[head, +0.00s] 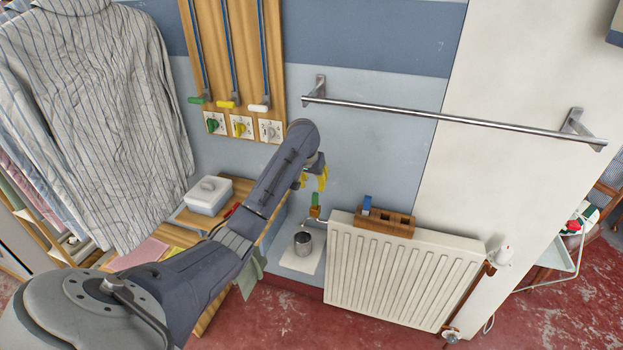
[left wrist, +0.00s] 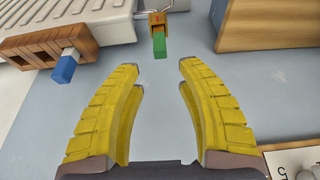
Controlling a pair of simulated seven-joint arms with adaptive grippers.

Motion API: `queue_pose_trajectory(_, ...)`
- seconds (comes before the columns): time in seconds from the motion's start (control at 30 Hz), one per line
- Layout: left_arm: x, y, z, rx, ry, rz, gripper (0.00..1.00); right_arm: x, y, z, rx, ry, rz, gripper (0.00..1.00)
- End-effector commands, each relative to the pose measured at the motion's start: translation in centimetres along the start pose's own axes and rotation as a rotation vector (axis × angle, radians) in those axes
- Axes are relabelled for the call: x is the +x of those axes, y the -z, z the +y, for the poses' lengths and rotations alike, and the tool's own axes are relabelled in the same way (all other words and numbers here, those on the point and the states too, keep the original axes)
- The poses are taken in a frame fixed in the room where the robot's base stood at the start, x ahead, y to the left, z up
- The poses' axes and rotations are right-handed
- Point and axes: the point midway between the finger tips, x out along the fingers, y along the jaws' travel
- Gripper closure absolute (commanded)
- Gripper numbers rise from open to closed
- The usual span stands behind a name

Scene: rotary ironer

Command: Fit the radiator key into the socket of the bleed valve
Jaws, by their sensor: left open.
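The green-handled radiator key (head: 315,199) stands at the brass-coloured bleed valve (head: 315,212) by the radiator's upper left corner. In the left wrist view the green key (left wrist: 159,45) meets the valve (left wrist: 157,18); how deep it sits in the socket I cannot tell. My left gripper (head: 315,183), with yellow fingers, is just above the key in the head view. In the left wrist view this gripper (left wrist: 158,70) is open and empty, with the green handle just beyond its fingertips, roughly centred between them. My right gripper is not in view.
A wooden block (head: 385,222) with a blue-handled piece (head: 367,204) sits on the white radiator (head: 400,275). A metal cup (head: 303,243) stands below the valve. A towel rail (head: 440,117) crosses the wall above. A wooden shelf with a white box (head: 208,195) is at left.

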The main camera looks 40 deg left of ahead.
Motion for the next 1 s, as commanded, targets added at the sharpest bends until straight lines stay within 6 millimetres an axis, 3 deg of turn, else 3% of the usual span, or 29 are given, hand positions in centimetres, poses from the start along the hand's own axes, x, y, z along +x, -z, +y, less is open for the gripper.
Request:
queue_pose_trajectory(0.3, -2.7, 0.0, 0.0, 0.001, -0.001, 0.001, 0.63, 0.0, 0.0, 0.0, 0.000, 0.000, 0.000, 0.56)
queue_pose_trajectory(0.57, -2.0, -0.8, 1.1, 0.008, -0.017, 0.009, 0.63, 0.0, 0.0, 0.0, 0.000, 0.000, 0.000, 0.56)
queue_pose_trajectory(0.67, -0.4, -2.1, 3.1, 0.024, -0.052, 0.033, 0.63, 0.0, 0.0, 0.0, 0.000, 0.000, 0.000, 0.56)
queue_pose_trajectory(0.83, 3.3, -5.9, 8.5, 0.072, -0.152, 0.139, 0.63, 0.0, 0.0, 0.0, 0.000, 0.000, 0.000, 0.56)
queue_pose_trajectory(1.0, 5.0, -8.7, 12.8, 0.122, -0.234, 0.270, 0.63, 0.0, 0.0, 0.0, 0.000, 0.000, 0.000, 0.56)
